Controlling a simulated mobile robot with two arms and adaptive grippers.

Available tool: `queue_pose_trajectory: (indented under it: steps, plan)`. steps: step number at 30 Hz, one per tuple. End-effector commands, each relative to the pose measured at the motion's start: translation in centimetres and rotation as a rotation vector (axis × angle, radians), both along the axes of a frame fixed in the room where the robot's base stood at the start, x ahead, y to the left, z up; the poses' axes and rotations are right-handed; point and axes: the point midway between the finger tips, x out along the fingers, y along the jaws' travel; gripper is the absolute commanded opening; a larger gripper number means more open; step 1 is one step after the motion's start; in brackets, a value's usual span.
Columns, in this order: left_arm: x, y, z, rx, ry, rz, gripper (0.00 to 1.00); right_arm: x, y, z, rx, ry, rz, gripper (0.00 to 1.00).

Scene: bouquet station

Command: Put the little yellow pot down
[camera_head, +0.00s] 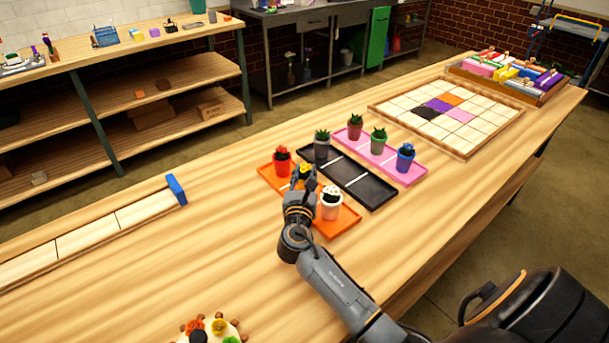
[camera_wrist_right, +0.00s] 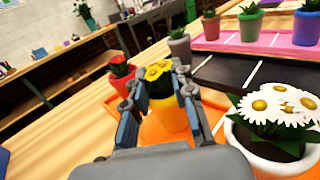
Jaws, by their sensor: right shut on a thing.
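In the head view the gripper (camera_head: 301,188) partly hides the pot, over the middle of the orange tray (camera_head: 343,225). The pot is between a red pot (camera_head: 282,162) and a white pot with white flowers (camera_head: 331,204), which are on that tray. I cannot tell whether the yellow pot's base touches the tray. My left gripper is out of view.
A black tray (camera_head: 378,188) with a grey pot (camera_head: 321,150) lies beside the orange one. A pink tray (camera_head: 413,173) behind holds several pots. A tiled board (camera_head: 390,102) and a filled crate (camera_head: 535,94) are farther right.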

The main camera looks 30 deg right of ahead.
Motion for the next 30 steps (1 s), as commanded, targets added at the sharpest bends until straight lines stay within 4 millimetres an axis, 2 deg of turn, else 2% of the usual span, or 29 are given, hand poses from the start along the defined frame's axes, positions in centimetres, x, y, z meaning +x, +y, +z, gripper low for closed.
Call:
queue_pose_trajectory:
  steps: [8,9,12,23,30]
  plan:
    - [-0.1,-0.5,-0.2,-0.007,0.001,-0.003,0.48,0.0,0.0,-0.2,-0.001,-0.002,0.000,0.00]
    - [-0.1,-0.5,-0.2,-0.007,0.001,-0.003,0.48,0.0,0.0,-0.3,0.000,0.000,0.000,0.31]
    - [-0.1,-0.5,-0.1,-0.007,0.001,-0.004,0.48,0.0,0.0,-0.3,0.001,0.001,0.000,0.48]
    - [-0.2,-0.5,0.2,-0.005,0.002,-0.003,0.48,0.0,0.0,0.3,0.000,0.000,0.000,0.48]
    - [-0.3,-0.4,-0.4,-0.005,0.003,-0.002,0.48,-3.2,2.7,-0.3,0.003,0.002,0.003,0.48]
